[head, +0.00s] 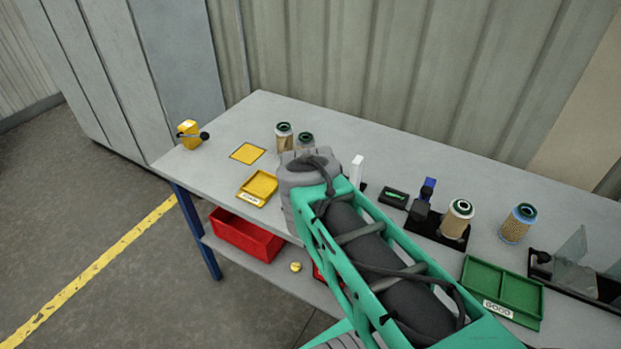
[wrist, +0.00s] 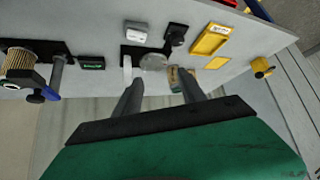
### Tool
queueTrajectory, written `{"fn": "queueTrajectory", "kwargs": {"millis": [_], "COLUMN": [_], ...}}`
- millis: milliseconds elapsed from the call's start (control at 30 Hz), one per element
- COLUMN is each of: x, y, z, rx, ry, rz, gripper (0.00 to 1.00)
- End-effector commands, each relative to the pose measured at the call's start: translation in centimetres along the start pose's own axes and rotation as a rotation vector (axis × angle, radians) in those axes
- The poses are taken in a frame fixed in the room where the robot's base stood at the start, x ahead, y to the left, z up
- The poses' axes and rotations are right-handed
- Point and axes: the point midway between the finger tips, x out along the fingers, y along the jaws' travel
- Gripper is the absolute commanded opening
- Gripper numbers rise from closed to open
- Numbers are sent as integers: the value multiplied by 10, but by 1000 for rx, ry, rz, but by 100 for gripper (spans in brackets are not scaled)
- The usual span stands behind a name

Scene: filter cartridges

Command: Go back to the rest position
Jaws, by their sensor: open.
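My gripper shows in the wrist view (wrist: 160,82), with its two dark fingers apart and nothing held between them. In the head view it is hidden behind my green and grey arm, which reaches over the table. A tan filter cartridge (head: 284,136) with a dark green top stands near the back of the table, with a greyer cartridge (head: 305,142) beside it, partly hidden by my wrist. A cartridge (wrist: 176,80) shows beyond the fingers in the wrist view. Another cartridge (head: 457,219) stands on a black fixture, and a blue-rimmed one (head: 518,223) stands to its right.
The grey table (head: 225,130) bears a yellow tray (head: 258,188), a yellow square (head: 247,153), a yellow device (head: 188,130), a green tray (head: 503,285), a white upright piece (head: 357,170) and a stand with clear plates (head: 570,262). A red bin (head: 245,236) sits below. A ribbed wall stands behind.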

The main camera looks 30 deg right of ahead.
Motion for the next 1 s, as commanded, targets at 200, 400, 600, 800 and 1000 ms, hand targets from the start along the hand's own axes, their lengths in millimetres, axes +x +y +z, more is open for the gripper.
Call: {"fn": "queueTrajectory", "kwargs": {"millis": [200,400,600,800,1000], "x": [-4,-3,-6,-55,-66], "y": [-5,-5,-14,-76,-98], "z": [2,2,44,127,131], "rx": [-15,-14,-151,-499,-567], "ry": [-13,-12,-170,-404,-380], "rz": [-13,-12,-44,-272,-315], "gripper": [48,48,48,48,48]}}
